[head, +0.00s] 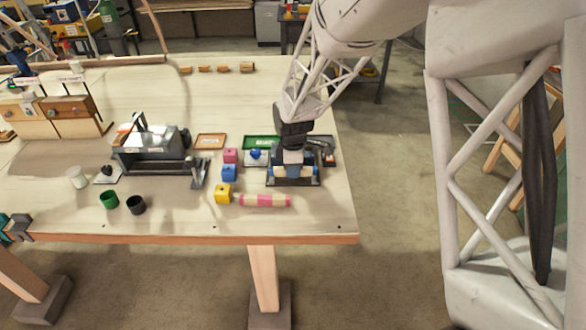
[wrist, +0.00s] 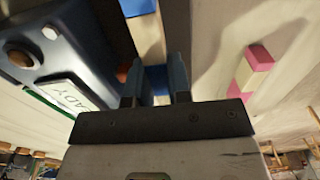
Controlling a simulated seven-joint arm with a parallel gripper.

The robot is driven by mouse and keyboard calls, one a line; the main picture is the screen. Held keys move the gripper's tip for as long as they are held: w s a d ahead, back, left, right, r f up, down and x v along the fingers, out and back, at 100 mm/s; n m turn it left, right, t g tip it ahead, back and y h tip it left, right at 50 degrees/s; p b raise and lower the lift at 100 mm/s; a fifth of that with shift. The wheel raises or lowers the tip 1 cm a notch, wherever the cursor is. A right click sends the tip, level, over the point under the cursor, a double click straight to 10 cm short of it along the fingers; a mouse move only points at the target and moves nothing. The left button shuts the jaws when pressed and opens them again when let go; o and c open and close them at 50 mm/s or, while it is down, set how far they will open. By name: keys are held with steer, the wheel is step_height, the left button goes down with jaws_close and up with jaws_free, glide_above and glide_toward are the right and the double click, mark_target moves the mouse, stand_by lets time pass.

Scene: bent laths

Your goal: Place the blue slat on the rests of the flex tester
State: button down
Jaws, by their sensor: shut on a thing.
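The blue slat (head: 293,171) has blue bands and bare wood bands. My gripper (head: 293,160) is shut on it, above the dark base of the flex tester (head: 296,183) near the table's right end. In the wrist view the slat (wrist: 149,38) runs lengthwise between the two fingers of my gripper (wrist: 155,82). The tester's dark body (wrist: 75,45), with a label and a round knob, is left of the fingers there. The gripper hides part of the tester in the head view. I cannot tell whether the slat touches the rests.
A pink-banded slat (head: 264,200) lies in front of the tester. A grey machine (head: 150,147) and green (head: 109,200) and black (head: 136,205) cups are further left. The front right table area is clear.

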steer(key=shift+s+f, duration=0.1)
steer(key=shift+f, duration=0.6)
steer(key=c, duration=1.3)
jaws_free()
steer(key=shift+c, duration=0.2)
steer(key=shift+r, duration=0.1)
step_height(320, 180, up, 13)
steer(key=shift+r, duration=0.1)
